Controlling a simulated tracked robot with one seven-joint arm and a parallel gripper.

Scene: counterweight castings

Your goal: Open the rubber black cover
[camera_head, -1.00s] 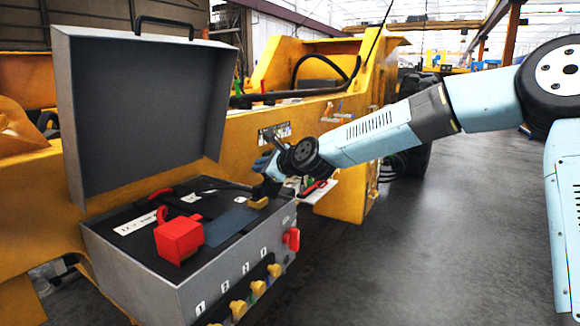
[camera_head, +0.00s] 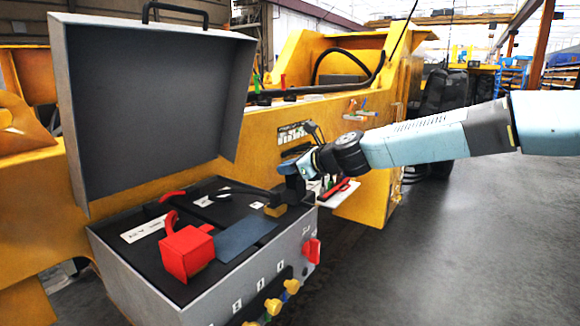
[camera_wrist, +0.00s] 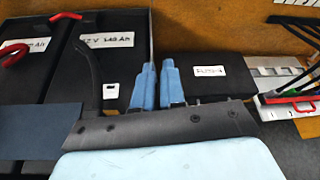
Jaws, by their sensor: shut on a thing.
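The rubber black cover (camera_head: 295,190) is a small dark piece at the right corner of the open grey box (camera_head: 135,277), above a yellow block (camera_head: 275,210). A black cable (camera_head: 250,190) runs toward it, and it also shows in the wrist view (camera_wrist: 85,60). My gripper (camera_head: 288,169) is at the cover, shut on it. In the wrist view my two blue fingers (camera_wrist: 158,80) stand close together; what lies between them is mostly hidden. The cover's exact tilt is hard to tell.
The box's lid (camera_head: 150,110) stands open. Inside are black batteries with white labels and a red block (camera_head: 186,250) with a red cable. A black labelled box (camera_wrist: 225,68) lies beyond my fingers. A white tray (camera_head: 335,192) holds tools. Floor at right is clear.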

